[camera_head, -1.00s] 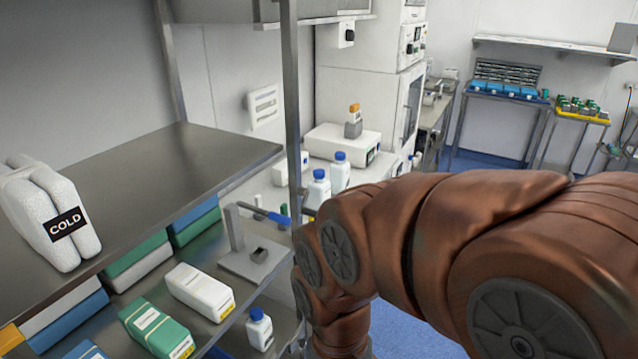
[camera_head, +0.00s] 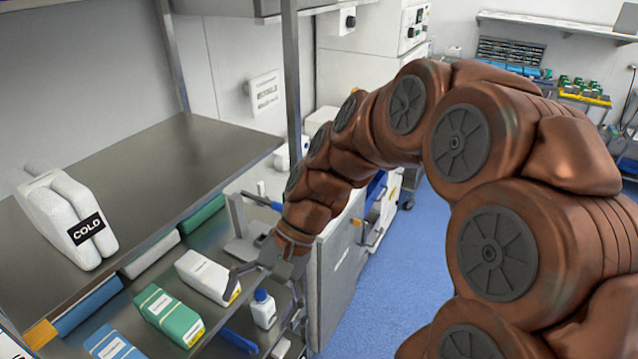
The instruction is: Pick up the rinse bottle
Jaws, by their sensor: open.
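A small white bottle with a blue cap (camera_head: 264,312) stands upright near the right front of the lower shelf. It is the only blue-capped bottle that shows now; I cannot read its label, so I cannot tell for sure that it is the rinse bottle. My gripper (camera_head: 267,290) is open, just above and behind this bottle. One finger spreads left towards the white box, the other lies to the bottle's right. I cannot tell whether a finger touches the bottle. My arm hides the counter behind.
A white box (camera_head: 205,277) and a green box (camera_head: 169,317) lie left of the bottle. The upper shelf (camera_head: 150,180), with a white COLD pack (camera_head: 68,222), overhangs the lower one. A metal post (camera_head: 292,90) rises behind my arm. Blue floor (camera_head: 385,290) is clear at right.

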